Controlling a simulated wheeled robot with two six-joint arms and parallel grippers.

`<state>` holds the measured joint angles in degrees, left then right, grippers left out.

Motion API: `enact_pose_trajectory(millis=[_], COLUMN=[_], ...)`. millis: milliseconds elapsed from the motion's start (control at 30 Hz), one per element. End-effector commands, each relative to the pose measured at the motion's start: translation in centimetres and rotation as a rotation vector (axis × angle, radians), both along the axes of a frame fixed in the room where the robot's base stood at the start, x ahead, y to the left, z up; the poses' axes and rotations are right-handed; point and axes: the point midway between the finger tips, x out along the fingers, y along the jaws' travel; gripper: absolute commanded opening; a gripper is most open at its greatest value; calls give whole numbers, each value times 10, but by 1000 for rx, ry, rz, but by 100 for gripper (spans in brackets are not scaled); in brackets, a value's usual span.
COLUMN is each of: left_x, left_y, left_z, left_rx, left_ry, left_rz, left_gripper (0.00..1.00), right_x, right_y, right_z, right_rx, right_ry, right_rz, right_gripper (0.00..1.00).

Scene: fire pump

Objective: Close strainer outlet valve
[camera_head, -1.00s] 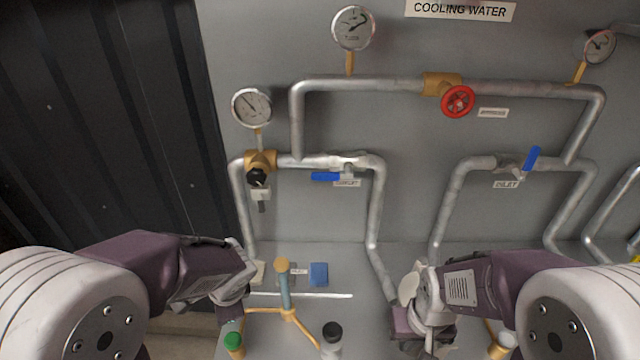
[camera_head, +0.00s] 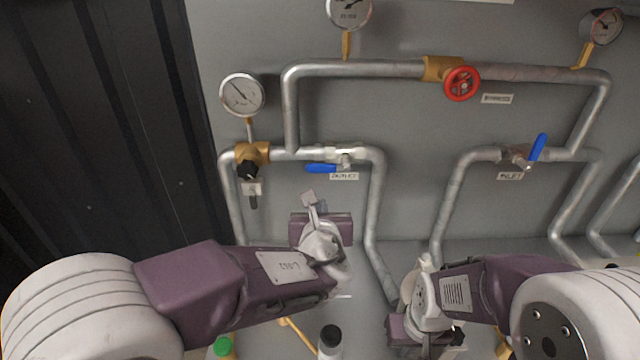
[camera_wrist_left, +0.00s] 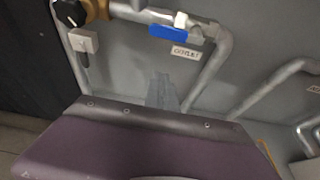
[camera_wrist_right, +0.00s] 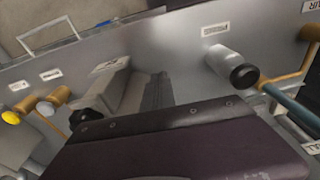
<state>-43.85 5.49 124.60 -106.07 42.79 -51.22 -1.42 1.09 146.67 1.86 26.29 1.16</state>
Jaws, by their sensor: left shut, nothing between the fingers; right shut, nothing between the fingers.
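The outlet valve on the left pipe loop has a blue lever (camera_head: 322,168) lying level along the pipe, pointing left, above a label that seems to read OUTLET (camera_head: 344,176). The lever also shows at the top of the left wrist view (camera_wrist_left: 169,32). My left gripper (camera_head: 308,197) is shut and empty, below the lever and apart from it; its grey fingers (camera_wrist_left: 162,90) point toward the panel. My right gripper is low at right of centre in the head view, its fingertips unclear there; its fingers (camera_wrist_right: 157,92) are shut and empty in the right wrist view.
Another blue lever (camera_head: 538,148), tilted upward, is on the right loop above an inlet label (camera_head: 509,176). A red handwheel (camera_head: 462,84) is on the upper pipe. A gauge (camera_head: 242,95) and a black knob (camera_head: 248,170) are left of the outlet lever. A black-capped fitting (camera_head: 330,338) stands below.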

Motion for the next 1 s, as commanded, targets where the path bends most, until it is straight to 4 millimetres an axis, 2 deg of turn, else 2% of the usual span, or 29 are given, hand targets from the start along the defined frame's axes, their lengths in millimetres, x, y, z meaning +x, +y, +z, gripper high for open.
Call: enact_pose_trajectory(millis=[167, 533, 600, 700, 1000], left_x=[20, 95, 95, 94, 94], left_y=[1, 2, 1, 1, 1], left_z=[-8, -33, -12, 0, 7], left_rx=[1, 0, -4, -3, -2], left_ry=[3, 3, 0, 1, 2], left_rz=[5, 5, 3, 2, 3], left_gripper=[0, 0, 0, 0, 0], right_x=[0, 0, 0, 0, 0], right_y=[0, 0, 0, 0, 0], right_z=[1, 11, 26, 35, 39], right_rx=[0, 0, 0, 0, 0], right_ry=[0, 0, 0, 0, 0], right_rz=[0, 0, 0, 0, 0], right_gripper=[0, 0, 0, 0, 0])
